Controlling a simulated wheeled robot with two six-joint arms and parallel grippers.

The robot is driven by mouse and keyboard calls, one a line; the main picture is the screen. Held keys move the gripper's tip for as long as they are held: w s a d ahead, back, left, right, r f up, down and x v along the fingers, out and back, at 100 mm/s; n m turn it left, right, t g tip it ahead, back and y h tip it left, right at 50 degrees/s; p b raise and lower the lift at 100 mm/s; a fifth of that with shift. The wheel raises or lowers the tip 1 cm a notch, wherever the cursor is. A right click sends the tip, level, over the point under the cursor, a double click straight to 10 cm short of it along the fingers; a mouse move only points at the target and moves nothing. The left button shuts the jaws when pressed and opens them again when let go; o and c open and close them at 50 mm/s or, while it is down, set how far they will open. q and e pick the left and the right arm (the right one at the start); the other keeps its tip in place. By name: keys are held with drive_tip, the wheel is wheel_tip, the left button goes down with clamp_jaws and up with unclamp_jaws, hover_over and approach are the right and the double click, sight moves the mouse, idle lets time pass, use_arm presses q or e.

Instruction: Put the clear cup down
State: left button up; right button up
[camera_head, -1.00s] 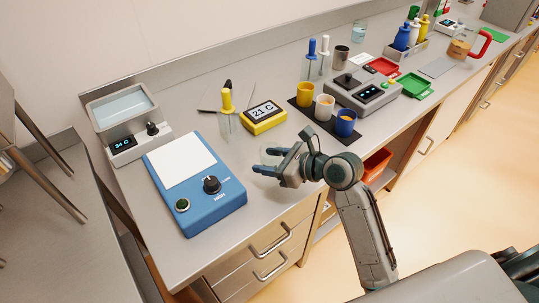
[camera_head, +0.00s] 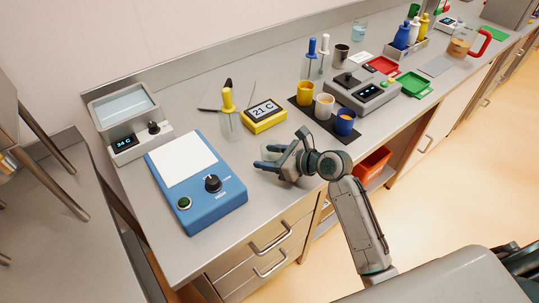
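The clear cup (camera_head: 271,155) is faint and see-through, between the fingers of my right gripper (camera_head: 268,157) at the front part of the bench, right of the blue device. The fingers stand apart by about a cup's width and look shut on it. The fingers and the clear wall hide much of the contact. I cannot tell whether the cup's base touches the bench top. My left gripper is not in view.
A blue device with a white plate (camera_head: 195,180) stands left of the cup. A yellow display (camera_head: 264,114) and a glass with a yellow-topped tool (camera_head: 229,120) are behind. A dark mat (camera_head: 337,134) with yellow, white and blue cups lies right. Bare bench (camera_head: 258,205) lies in front.

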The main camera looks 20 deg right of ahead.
drive_tip(key=o, duration=0.3)
drive_tip(key=shift+r, duration=0.1)
drive_tip(key=b+v, duration=0.1)
drive_tip(key=v, duration=1.1)
